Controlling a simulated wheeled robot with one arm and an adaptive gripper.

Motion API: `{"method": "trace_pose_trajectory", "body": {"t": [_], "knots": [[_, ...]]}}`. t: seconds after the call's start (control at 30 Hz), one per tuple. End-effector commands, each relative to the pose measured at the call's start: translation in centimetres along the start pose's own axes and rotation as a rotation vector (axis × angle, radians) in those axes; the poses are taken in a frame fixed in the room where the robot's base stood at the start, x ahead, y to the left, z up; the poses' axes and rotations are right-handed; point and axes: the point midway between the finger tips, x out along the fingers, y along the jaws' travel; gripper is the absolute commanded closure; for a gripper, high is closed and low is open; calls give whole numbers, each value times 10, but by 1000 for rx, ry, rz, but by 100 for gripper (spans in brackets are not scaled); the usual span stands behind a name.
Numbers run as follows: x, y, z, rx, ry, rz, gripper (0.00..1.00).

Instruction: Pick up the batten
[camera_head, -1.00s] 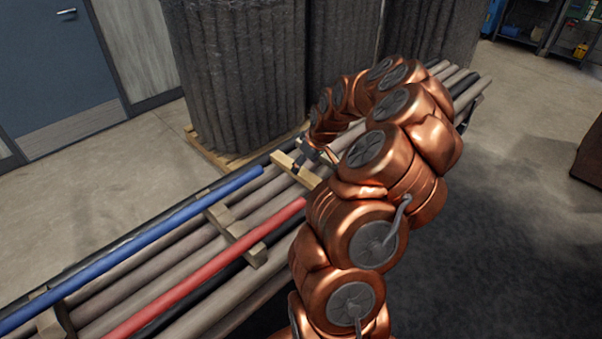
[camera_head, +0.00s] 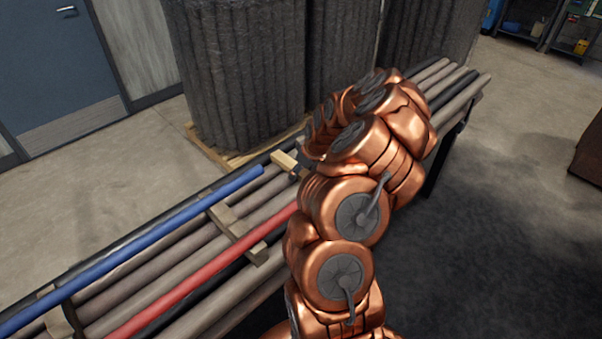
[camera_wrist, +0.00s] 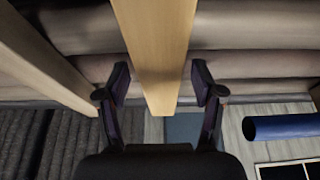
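A pale wooden batten (camera_wrist: 155,45) lies across the grey pipes, running from the top of the wrist view to the middle. My gripper (camera_wrist: 160,82) is open, its dark fingers on either side of the batten's near part with a small gap at each side. In the head view one end of a batten (camera_head: 285,161) shows beyond the blue pipe's end, and my copper arm hides the rest. Most of my gripper is hidden there too.
A second batten (camera_wrist: 38,50) runs along the left in the wrist view. Large dark ribbed rolls (camera_head: 235,70) stand behind. The floor at right is open.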

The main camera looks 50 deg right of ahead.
Motion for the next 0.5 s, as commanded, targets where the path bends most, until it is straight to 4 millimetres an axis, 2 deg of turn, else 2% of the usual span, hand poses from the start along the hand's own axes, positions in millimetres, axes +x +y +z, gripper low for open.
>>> {"method": "trace_pose_trajectory", "body": {"t": [0.07, 0.5], "knots": [[0, 0, 0, 0, 0, 0, 45], [0, 0, 0, 0, -1, -1, 91]]}}
